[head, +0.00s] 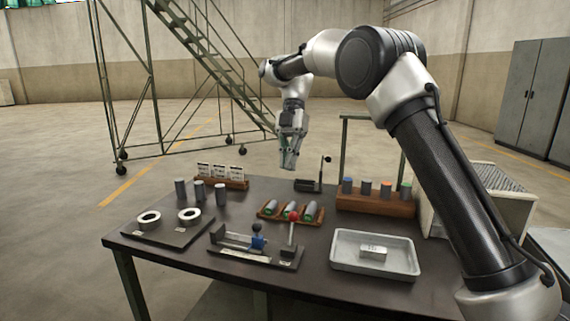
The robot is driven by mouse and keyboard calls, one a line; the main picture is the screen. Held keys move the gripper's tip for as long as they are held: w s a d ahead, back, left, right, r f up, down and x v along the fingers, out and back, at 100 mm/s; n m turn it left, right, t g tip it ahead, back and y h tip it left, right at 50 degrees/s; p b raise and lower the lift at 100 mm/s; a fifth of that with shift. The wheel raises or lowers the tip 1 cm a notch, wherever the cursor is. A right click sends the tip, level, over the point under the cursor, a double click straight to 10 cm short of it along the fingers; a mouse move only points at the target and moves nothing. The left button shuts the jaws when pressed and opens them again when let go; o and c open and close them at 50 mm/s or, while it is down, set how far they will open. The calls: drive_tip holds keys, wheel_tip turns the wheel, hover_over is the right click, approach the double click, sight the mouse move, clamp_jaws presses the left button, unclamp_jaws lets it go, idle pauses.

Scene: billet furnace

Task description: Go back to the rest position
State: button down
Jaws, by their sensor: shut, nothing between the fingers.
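My gripper (289,160) hangs above the far part of the dark table (190,251), pointing down. Its fingers are shut with nothing between them. It is apart from the objects on the table. My arm reaches in from the right side of the picture and bends down to the gripper. The task names no other object.
Below lie a wooden rack with several cylinders (268,212), a grey tray (345,265) with a block, a lever fixture (250,255), a plate with two rings (155,232) and a wooden block (375,207) holding cylinders. Rolling stairs (205,50) stand behind.

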wheel_tip(320, 180, down, 5)
drive_tip(key=w+m+t, duration=0.1)
drive_tip(key=m, duration=0.8)
drive_tip(key=s+d+m+t, duration=0.2)
drive_tip(key=s+d+m, duration=0.4)
drive_tip(key=d+m, duration=0.3)
drive_tip(key=s+d+r+m+t, duration=0.1)
drive_tip(key=s+d+m+t, duration=0.1)
drive_tip(key=s+d+m, duration=0.2)
drive_tip(key=s+d+r+m+t+h, duration=0.1)
drive_tip(key=s+d+r+m+t, duration=0.1)
drive_tip(key=s+d, duration=0.8)
drive_tip(key=s+d+r+m+t, duration=0.2)
drive_tip(key=s+d+m, duration=0.3)
drive_tip(key=s, duration=0.8)
drive_tip(key=shift+d+r+m+t+h, duration=0.25)
drive_tip(key=shift+d+t, duration=0.35)
drive_tip(key=shift+d, duration=0.65)
